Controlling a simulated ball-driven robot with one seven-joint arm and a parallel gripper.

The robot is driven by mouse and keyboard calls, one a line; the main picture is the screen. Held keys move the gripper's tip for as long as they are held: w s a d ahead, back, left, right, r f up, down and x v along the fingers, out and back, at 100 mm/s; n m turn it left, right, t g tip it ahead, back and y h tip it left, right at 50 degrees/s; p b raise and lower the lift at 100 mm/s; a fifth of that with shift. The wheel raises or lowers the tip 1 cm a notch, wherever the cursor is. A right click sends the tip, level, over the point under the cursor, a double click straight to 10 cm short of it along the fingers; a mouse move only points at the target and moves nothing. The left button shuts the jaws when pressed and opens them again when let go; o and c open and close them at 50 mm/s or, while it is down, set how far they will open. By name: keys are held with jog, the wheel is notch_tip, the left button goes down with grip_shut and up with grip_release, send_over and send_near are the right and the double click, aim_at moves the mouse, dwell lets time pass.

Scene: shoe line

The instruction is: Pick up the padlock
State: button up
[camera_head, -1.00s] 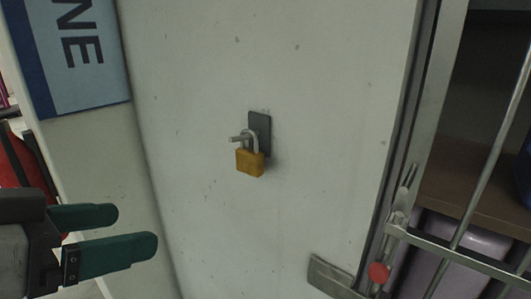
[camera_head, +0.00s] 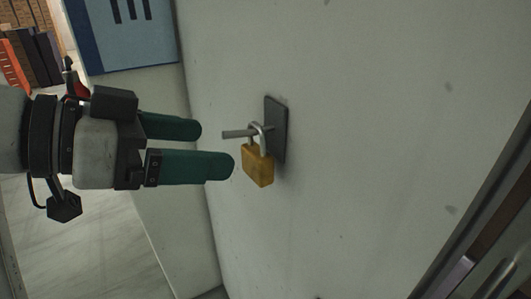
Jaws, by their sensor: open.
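A brass-yellow padlock (camera_head: 258,168) with a grey shackle hangs from a metal peg (camera_head: 236,134). The peg sticks out from a dark plate (camera_head: 278,130) on a pale wall panel. My gripper (camera_head: 217,148) comes in from the left with its two green fingers pointing right. The fingers are apart and nothing is between them. The nearer, lower fingertip is just left of the padlock body in the picture. I cannot tell the exact depth gap, but the fingers do not enclose the padlock.
The pale panel (camera_head: 370,130) around the padlock is bare. A blue sign (camera_head: 125,35) is at the upper left. A metal frame edge (camera_head: 470,255) runs along the lower right. Shelved boxes (camera_head: 32,55) and floor (camera_head: 95,240) show at the left.

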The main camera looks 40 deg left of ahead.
aim_at(249, 152)
jog(key=shift+f+p+x, duration=0.2)
jog(key=shift+p+x, duration=0.35)
jog(key=shift+x, duration=1.5)
jog(key=shift+f+p+x, duration=0.2)
jog(key=shift+p+x, duration=0.35)
jog(key=shift+x, duration=1.45)
jog(key=shift+s+a, duration=0.1)
jog(key=shift+a, duration=0.05)
jog(key=shift+c, duration=0.3)
jog(key=c, duration=1.2)
jog(key=shift+r, duration=0.15)
jog(key=shift+r+b, duration=0.35)
jog(key=shift+r, duration=0.15)
jog(key=s+a+b, duration=0.1)
jog(key=s+a, duration=0.1)
jog(key=s, duration=0.3)
jog(key=s+a+b, duration=0.1)
jog(key=s+a, duration=0.1)
jog(key=s, duration=0.4)
jog(key=s+a+b, duration=0.1)
jog(key=s+a, duration=0.1)
jog(key=s, duration=0.4)
jog(key=shift+r+b, duration=0.15)
jog(key=shift+b, duration=0.2)
